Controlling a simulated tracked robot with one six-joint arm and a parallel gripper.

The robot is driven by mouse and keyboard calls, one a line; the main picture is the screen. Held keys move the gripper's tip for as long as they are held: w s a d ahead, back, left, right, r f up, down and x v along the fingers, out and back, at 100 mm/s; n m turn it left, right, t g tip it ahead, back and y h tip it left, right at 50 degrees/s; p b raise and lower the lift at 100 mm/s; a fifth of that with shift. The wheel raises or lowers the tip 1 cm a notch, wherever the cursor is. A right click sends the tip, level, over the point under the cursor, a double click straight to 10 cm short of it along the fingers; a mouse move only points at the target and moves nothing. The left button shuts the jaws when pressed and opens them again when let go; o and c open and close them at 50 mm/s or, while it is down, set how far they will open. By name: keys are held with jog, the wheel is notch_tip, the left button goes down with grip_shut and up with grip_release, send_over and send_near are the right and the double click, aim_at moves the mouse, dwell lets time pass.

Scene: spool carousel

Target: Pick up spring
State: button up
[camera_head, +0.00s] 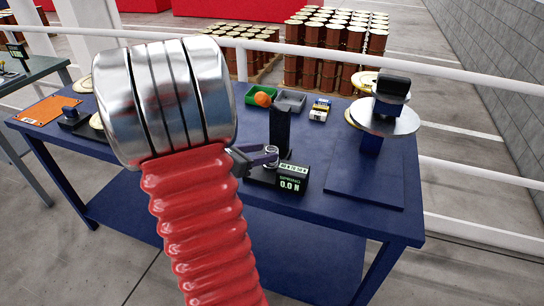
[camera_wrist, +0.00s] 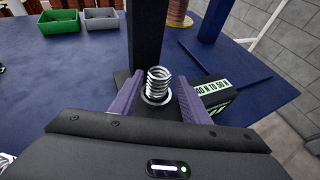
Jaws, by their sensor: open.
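The spring (camera_wrist: 158,84) is a small silver coil standing upright on a round seat of a black test stand in the wrist view. In the head view the spring (camera_head: 271,151) is small and partly blocked by a gripper finger. My gripper (camera_wrist: 160,102) has its two purple fingers apart, one on each side of the spring's lower part, with gaps showing. My gripper (camera_head: 262,157) also shows at the stand in the head view; my red arm hides much of the table's left.
The stand's black post (camera_head: 279,130) rises right behind the spring. Its display box (camera_head: 292,178) reads 0.0 N. A green bin (camera_wrist: 59,21), a grey bin (camera_wrist: 100,18) and a spool carousel (camera_head: 387,121) are on the blue table (camera_head: 330,222).

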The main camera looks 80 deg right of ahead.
aim_at(271, 148)
jog(key=shift+x, duration=2.6)
jog(key=shift+c, duration=0.5)
jog(key=c, duration=0.8)
jog(key=shift+r, duration=0.15)
notch_tip(271, 148, up, 2)
jog(key=shift+w+a+r, duration=0.3)
jog(key=shift+a+r, duration=0.05)
jog(key=shift+r, duration=0.3)
jog(key=w+a, duration=0.3)
jog(key=a, duration=0.1)
jog(key=w+a, duration=0.3)
jog(key=a, duration=0.2)
jog(key=w+a, duration=0.3)
jog(key=a, duration=0.2)
jog(key=shift+a, duration=0.25)
